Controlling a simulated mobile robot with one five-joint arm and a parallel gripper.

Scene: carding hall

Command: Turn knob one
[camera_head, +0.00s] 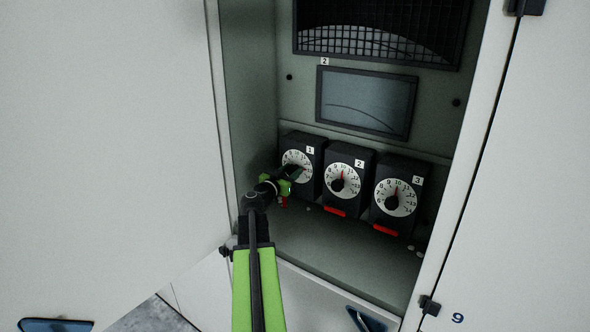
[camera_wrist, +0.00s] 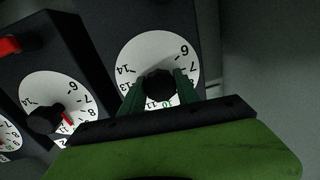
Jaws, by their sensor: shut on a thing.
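Knob one sits on the white numbered dial (camera_head: 291,159) of the black box labelled 1, leftmost of the three in the head view. In the wrist view it is a round black knob (camera_wrist: 159,84) in the middle of its white dial (camera_wrist: 143,50). My gripper (camera_wrist: 159,90) is shut on this knob, with one dark green finger on each side of it. In the head view my gripper (camera_head: 297,174) covers the knob and part of the dial. The knob's pointer cannot be made out in either view.
Boxes two (camera_head: 354,160) and three (camera_head: 409,178) stand close to the right, each with a dial, black knob and red lever below. A dark panel (camera_head: 366,101) is above. The open cabinet has a left wall (camera_head: 248,100) near my arm and white doors at both sides.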

